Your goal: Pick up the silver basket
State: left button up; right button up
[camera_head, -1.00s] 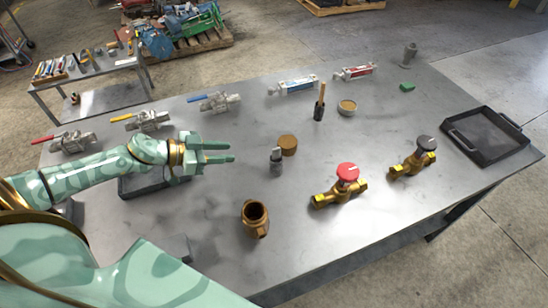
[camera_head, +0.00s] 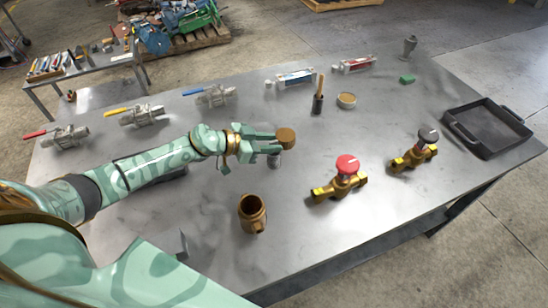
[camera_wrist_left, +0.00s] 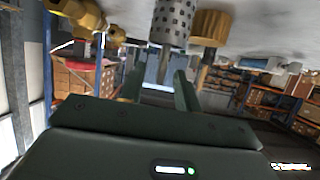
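The silver basket (camera_wrist_left: 172,22) is a perforated metal cylinder, seen near the top of the left wrist view, just past the fingertips. Whether a finger touches the basket I cannot tell. My right gripper is not in view.
A bronze cup-like fitting (camera_head: 252,212) stands in front of my left gripper. A black tray (camera_head: 487,150) lies at the right edge. Lever valves line the back left.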

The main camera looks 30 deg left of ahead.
pick_arm(q)
grip_shut()
jog(key=shift+r, duration=0.1)
